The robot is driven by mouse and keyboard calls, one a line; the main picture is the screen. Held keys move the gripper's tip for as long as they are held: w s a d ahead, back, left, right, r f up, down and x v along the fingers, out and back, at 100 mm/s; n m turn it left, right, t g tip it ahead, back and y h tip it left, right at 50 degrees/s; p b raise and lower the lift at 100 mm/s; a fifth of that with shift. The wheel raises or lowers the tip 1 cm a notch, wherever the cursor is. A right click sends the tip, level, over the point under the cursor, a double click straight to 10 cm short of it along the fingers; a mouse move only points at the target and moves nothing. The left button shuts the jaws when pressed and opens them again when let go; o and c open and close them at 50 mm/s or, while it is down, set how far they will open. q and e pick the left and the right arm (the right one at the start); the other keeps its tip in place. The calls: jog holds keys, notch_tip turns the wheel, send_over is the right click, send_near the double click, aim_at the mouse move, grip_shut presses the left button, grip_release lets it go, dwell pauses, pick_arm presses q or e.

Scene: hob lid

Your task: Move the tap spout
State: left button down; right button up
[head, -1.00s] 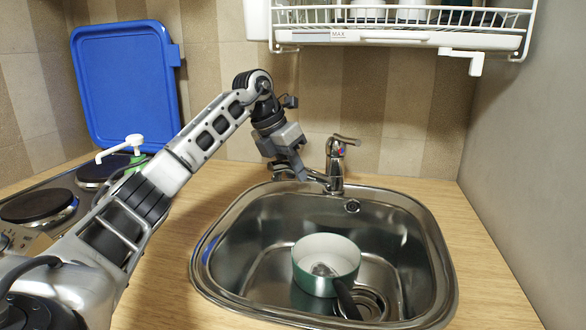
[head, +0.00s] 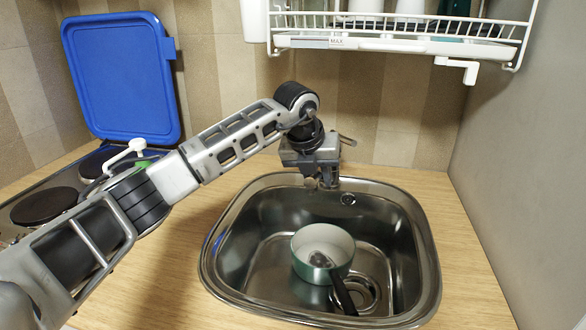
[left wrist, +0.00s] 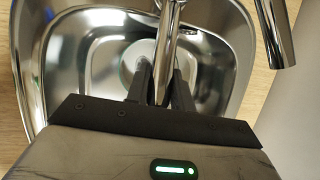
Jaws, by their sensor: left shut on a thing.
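The chrome tap stands behind the steel sink (head: 222,245). In the head view only its lever (head: 347,140) shows clearly, and my left gripper (head: 322,182) and wrist hide the spout. In the left wrist view the spout (left wrist: 167,45) runs down between the two dark fingers of my left gripper (left wrist: 161,88), which is shut on it. The spout lies over the sink basin in that view. The chrome lever (left wrist: 277,35) shows at the upper right there. My right gripper is not in view.
A green pot (head: 322,252) with a white inside sits in the sink. A white dish rack (head: 400,45) hangs above the tap. A blue lid (head: 120,75) stands at the left behind the hob (head: 45,205). A grey wall (head: 510,150) bounds the right.

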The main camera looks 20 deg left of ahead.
pick_arm(q)
jog(key=shift+w+d+n+y, duration=0.15)
jog(key=shift+d+n+y, duration=0.15)
jog(key=shift+d+n, duration=0.55)
jog(key=c, duration=1.2)
grip_release()
jog(key=shift+r, duration=0.1)
jog(key=b+v, duration=0.1)
jog(key=v, duration=1.4)
jog(key=shift+s+r+b, duration=0.3)
jog(key=shift+s, duration=0.05)
jog(key=shift+f, duration=0.1)
